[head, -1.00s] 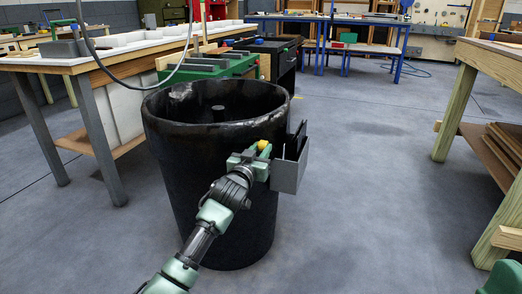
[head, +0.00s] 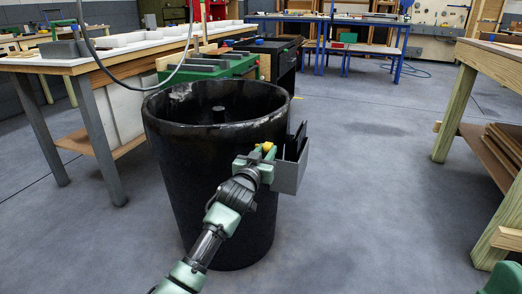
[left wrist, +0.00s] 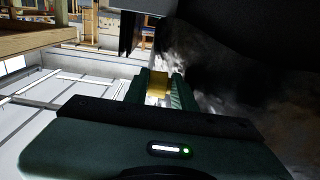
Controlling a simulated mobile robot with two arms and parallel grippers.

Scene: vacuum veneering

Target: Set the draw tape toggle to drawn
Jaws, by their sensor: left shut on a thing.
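A large black round bin (head: 205,185) stands on the floor in the middle of the head view. A grey box (head: 290,175) with dark upright plates is fixed to its right side. A small yellow piece (head: 268,147), which looks like the toggle, is beside the box near the bin's rim. My left gripper (head: 262,156) is shut on this yellow piece. In the left wrist view the yellow piece (left wrist: 158,82) sits between the green fingers, with the dark bin surface to the right. Its far side is hidden.
A workbench (head: 75,64) stands behind the bin at the left, with a green unit (head: 225,68) beside it. A wooden table (head: 480,75) with stacked boards below is at the right. The grey floor between (head: 370,190) is clear.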

